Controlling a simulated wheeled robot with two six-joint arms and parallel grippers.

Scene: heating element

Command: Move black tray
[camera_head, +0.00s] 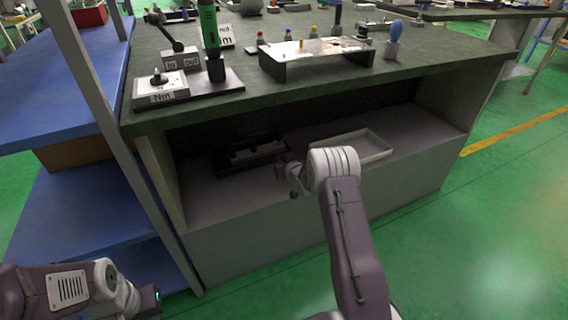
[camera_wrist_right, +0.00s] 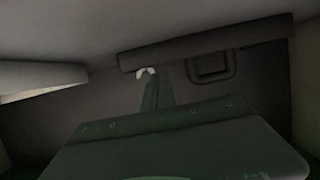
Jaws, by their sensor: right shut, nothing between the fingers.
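The black tray (camera_head: 243,154) sits on the grey shelf under the workbench, left of the middle in the head view. It looks dark, with raised walls and some shapes inside that I cannot make out. My right gripper (camera_head: 285,168) is at its right end, partly hidden by my own wrist. In the right wrist view, my right gripper (camera_wrist_right: 149,74) is shut and empty, close to a dark wall with a handle-like recess (camera_wrist_right: 210,66), which seems to be the black tray. I cannot tell if they touch. My left gripper (camera_head: 152,298) is low at the left, mostly hidden.
A white tray (camera_head: 376,156) lies on the same shelf, to the right. The dark benchtop (camera_head: 310,96) above carries a green screwdriver (camera_head: 210,28) and a small raised plate with parts. A blue rack (camera_head: 75,205) stands at the left. The green floor at right is clear.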

